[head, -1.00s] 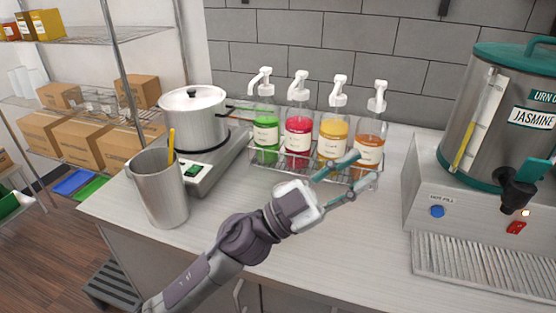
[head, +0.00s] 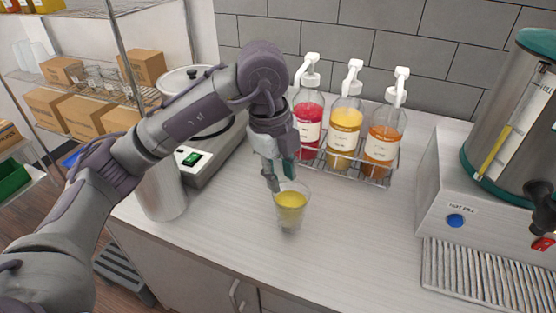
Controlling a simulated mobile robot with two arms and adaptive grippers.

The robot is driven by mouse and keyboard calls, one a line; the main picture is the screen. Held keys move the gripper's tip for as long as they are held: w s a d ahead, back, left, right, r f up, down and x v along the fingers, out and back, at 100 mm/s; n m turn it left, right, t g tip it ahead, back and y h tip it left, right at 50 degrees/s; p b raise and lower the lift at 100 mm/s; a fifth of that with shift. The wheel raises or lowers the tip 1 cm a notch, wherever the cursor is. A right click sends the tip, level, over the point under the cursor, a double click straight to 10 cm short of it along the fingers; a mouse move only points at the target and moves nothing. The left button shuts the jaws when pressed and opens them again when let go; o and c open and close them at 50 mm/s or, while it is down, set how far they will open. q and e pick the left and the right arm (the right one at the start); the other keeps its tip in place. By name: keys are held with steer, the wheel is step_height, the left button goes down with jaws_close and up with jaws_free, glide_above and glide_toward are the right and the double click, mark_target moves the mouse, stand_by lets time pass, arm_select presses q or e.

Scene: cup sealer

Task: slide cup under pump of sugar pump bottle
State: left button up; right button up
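A clear cup (head: 290,212) with yellow liquid stands upright on the counter in front of the bottle rack. My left gripper (head: 281,180) points down at the cup's back left rim, its fingertips apart. I cannot tell whether they grip the cup or only stand beside it. Pump bottles with white pumps stand in a wire rack behind: a red one (head: 308,125), a yellow one (head: 344,133) and an orange-brown one (head: 383,142). Their labels are too small to read, so I cannot tell which holds sugar. The green bottle is hidden behind my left arm. My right gripper is not in view.
The wire rack (head: 377,180) edges the bottles. An urn on a base (head: 455,195) with a drip tray (head: 478,275) stands at right. A metal pitcher (head: 163,195) and hot plate (head: 205,160) are at left. The counter right of the cup is clear.

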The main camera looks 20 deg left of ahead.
mark_target(280, 208)
arm_select(q)
steer(key=shift+w+a+r+n+y, duration=0.15)
steer(key=shift+a+r+n+y, duration=0.2)
steer(key=shift+a, duration=0.4)
steer(key=shift+f, duration=0.1)
steer(key=f+p, duration=0.1)
steer(key=f, duration=0.3)
steer(key=w+f+p, duration=0.1)
steer(key=f, duration=0.3)
steer(key=f+p, duration=0.1)
steer(key=f, duration=0.3)
steer(key=shift+w+d+f, duration=0.15)
steer(key=shift+d+f, duration=0.15)
steer(key=shift+f, duration=0.5)
jaws_close()
